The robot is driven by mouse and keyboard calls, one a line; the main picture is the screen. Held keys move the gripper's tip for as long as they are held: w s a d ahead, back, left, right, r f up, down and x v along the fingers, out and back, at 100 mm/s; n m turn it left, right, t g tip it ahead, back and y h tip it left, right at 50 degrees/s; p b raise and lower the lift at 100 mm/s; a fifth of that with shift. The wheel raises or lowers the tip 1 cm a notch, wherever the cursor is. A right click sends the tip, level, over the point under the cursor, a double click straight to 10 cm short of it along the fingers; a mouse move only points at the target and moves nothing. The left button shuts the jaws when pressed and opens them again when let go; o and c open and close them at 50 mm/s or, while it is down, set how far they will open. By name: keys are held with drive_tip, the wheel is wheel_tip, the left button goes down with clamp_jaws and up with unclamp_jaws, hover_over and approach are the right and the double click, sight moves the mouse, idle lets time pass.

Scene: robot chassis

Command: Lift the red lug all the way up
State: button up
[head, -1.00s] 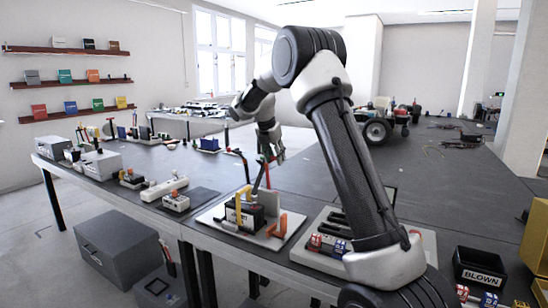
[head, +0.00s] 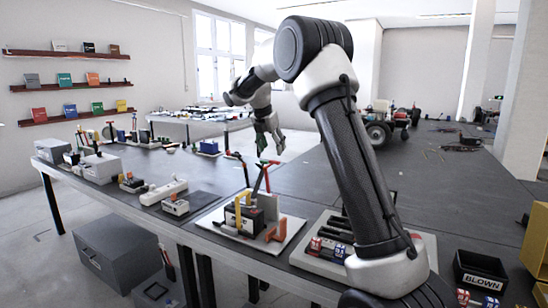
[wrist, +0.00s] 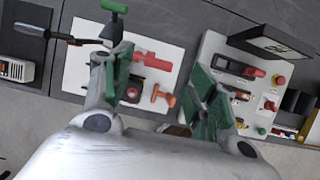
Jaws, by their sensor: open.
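The white board (head: 285,236) on the bench carries a black box (head: 245,218), a yellow bracket (head: 239,203) and an orange handle (head: 275,229). A small red piece (head: 272,163), which I take for the red lug, shows above the board by a green-topped lever. In the wrist view a red piece (wrist: 150,59) lies between my fingers in the picture, above the black box and orange T-handle (wrist: 163,96). My gripper (head: 268,146) is open and empty, above the board and apart from the red piece. In the wrist view its green-padded fingers (wrist: 160,78) are spread.
A second pale board (head: 330,262) with red and blue parts lies to the right, close to my arm. A green T-handle (wrist: 113,6) and a black lever (wrist: 70,37) stand near my left finger.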

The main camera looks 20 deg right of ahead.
drive_tip(key=v, duration=0.5)
drive_tip(key=shift+a+r, duration=0.15)
drive_tip(key=shift+r, duration=0.2)
drive_tip(key=s+a+f+m+g+y, duration=0.1)
drive_tip(key=s+f+m, duration=0.6)
drive_tip(key=m, duration=0.4)
drive_tip(key=s+m+t+y, duration=0.2)
drive_tip(key=s+m, duration=1.2)
drive_tip(key=s, duration=2.4)
drive_tip(key=shift+s+a+r+t+y, duration=0.2)
drive_tip(key=shift+r+t+y, duration=0.1)
drive_tip(key=shift+y, duration=0.1)
